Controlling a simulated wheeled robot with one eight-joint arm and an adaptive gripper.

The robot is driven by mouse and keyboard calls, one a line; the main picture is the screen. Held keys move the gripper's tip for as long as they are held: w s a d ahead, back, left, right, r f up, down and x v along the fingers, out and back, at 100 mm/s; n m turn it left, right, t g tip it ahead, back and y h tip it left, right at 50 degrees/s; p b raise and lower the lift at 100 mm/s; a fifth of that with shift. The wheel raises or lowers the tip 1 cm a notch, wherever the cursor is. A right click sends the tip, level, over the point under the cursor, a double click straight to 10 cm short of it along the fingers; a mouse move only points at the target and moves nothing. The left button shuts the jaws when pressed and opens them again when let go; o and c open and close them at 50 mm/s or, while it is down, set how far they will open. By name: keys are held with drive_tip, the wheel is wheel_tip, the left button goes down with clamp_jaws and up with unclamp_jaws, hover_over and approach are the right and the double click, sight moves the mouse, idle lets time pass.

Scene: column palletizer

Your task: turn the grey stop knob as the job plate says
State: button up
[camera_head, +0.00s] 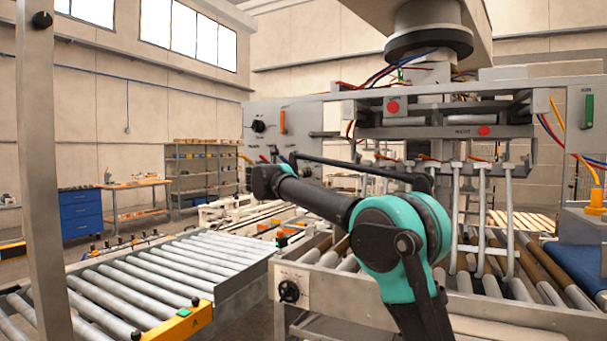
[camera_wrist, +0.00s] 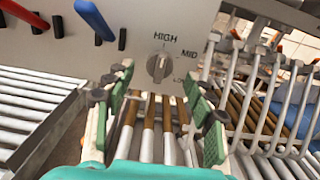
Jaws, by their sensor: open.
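A round grey knob (camera_wrist: 158,67) sits on a light grey panel (camera_wrist: 115,65) in the wrist view. Its ridge stands nearly upright, with the upper end toward the word HIGH. MID is printed to its upper right, and a partly hidden label beginning with L lies to its lower right. My gripper (camera_wrist: 158,84) is open, with its green-padded fingers on either side of the view below the knob. Nothing is between them, and they appear apart from the knob. In the head view the gripper and this knob cannot be made out. I see no readable job plate.
A blue lever (camera_wrist: 95,20) and a red lever (camera_wrist: 25,14) stick out left of the knob. Rollers (camera_wrist: 148,135) lie below, and grey bars (camera_wrist: 245,85) stand to the right. In the head view, a black knob (camera_head: 289,291) sits on the conveyor's front.

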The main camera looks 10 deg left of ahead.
drive_tip(key=shift+x, duration=2)
drive_tip(key=c, duration=1.1)
drive_tip(key=shift+c, duration=0.2)
drive_tip(key=shift+m, duration=0.4)
drive_tip(key=m, duration=1.1)
drive_tip(key=shift+s+d+f, duration=0.1)
drive_tip(key=shift+d+f, duration=0.05)
